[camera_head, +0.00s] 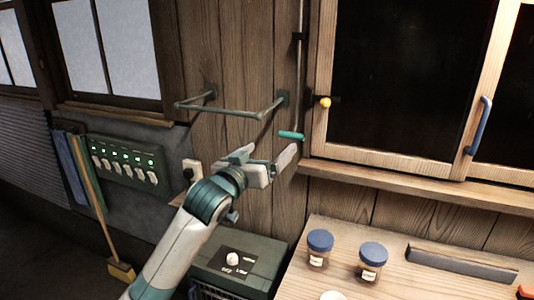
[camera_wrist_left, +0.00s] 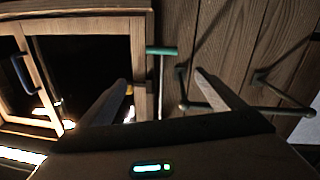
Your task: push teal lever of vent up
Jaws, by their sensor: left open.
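The teal lever (camera_head: 291,135) is a short horizontal handle at the lower end of a thin vertical rod (camera_head: 299,80) on the plank wall, left of the window frame. It also shows in the left wrist view (camera_wrist_left: 162,50), beyond and between the fingertips, with the rod running from it. My left gripper (camera_head: 266,152) is open and empty, just below and left of the lever in the head view. The lever looks apart from the fingers; the exact depth gap is hard to tell. The vent itself cannot be made out. My right gripper is not in view.
A green metal rail (camera_head: 230,109) sticks out from the wall left of the rod. A wooden window (camera_head: 395,155) with a yellow knob (camera_head: 325,103) and blue handle (camera_head: 479,125) is at right. Below are a wooden bench (camera_head: 335,272) with blue-lidded jars (camera_head: 320,242) and a green box (camera_head: 262,251).

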